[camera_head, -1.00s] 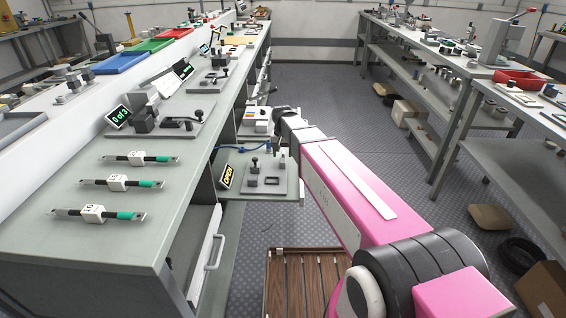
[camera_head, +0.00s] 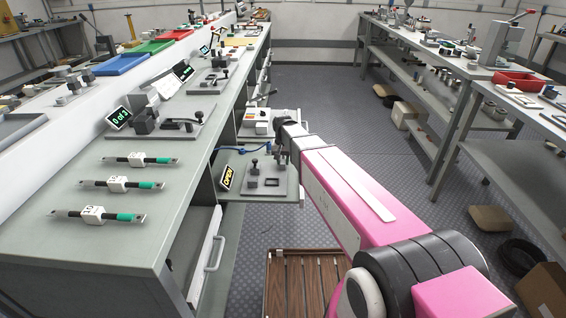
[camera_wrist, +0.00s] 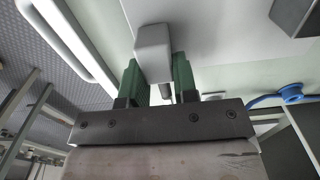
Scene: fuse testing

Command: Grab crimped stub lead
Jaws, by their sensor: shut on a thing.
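My gripper (camera_wrist: 158,75) fills the wrist view. Its two green fingers are closed on a pale grey-white block (camera_wrist: 153,50) that looks like the tag of the stub lead. A short dark pin shows below the block between the fingers; the rest of the lead is hidden. In the head view, my wrist hangs above the right side of a grey fixture plate on the low pull-out shelf (camera_head: 240,189); the fingers and held piece cannot be made out there. Several leads with white tags and green sleeves, such as the front lead (camera_head: 98,215), lie on the bench top.
A lit "OPEN" sign (camera_head: 228,178) and a black lever (camera_head: 254,170) stand on the shelf. A blue cable (camera_head: 228,149) runs behind it and shows in the wrist view (camera_wrist: 290,95). The bench edge is close on the left. The aisle floor (camera_head: 330,100) is mostly clear.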

